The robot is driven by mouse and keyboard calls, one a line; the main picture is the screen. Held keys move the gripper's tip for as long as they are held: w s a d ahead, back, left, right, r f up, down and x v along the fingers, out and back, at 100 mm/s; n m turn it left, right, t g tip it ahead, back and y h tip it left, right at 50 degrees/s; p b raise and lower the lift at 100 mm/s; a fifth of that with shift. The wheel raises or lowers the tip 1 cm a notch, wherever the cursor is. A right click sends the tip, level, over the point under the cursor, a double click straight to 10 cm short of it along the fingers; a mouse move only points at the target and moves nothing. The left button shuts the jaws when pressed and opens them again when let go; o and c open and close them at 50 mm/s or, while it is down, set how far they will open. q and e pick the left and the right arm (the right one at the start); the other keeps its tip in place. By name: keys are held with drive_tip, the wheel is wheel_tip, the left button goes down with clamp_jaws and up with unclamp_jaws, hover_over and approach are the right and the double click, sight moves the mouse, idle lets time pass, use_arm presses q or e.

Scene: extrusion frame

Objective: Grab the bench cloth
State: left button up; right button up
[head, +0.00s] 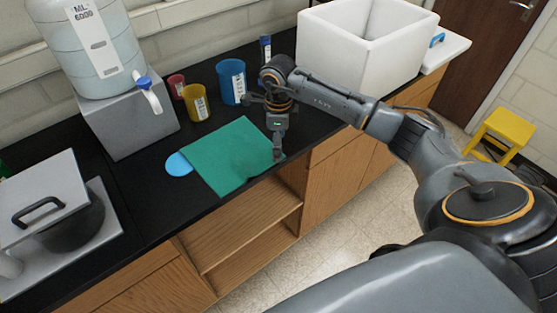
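The green bench cloth (222,158) lies flat on the black bench top. Its front edge is near the bench's front edge. A light blue round piece (178,164) shows partly from under its left side. My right gripper (278,153) points down at the right corner of the cloth, with its fingertips touching or just above it; I cannot tell which. The fingers appear as one narrow shape, so whether they are open, shut or pinching cloth is unclear. My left gripper is not in view.
Red (177,86), yellow (195,102) and blue (231,82) cups stand behind the cloth. A water jug (95,45) on a grey stand is at the left. A white box (345,45) stands behind my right arm.

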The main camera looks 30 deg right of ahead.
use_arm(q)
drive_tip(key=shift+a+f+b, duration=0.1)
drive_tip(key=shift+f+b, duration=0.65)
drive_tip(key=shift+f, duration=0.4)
use_arm(e)
drive_tip(key=shift+f, duration=1.4)
drive_tip(key=shift+f+b, duration=0.4)
drive_tip(key=shift+f, duration=0.1)
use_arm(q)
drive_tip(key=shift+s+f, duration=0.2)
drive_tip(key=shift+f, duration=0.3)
use_arm(e)
drive_tip(key=shift+s+a, duration=0.15)
drive_tip(key=shift+s, duration=0.15)
drive_tip(key=c, duration=1.1)
drive_tip(key=r+p, duration=0.2)
drive_tip(key=r, duration=0.1)
drive_tip(key=w+r+p, duration=0.1)
drive_tip(key=shift+d+r, duration=0.35)
drive_tip(key=shift+r, duration=0.05)
clamp_jaws()
use_arm(q)
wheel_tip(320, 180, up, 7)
drive_tip(key=p, duration=0.4)
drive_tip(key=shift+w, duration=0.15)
use_arm(e)
wheel_tip(320, 180, up, 7)
drive_tip(key=shift+s+a, duration=0.2)
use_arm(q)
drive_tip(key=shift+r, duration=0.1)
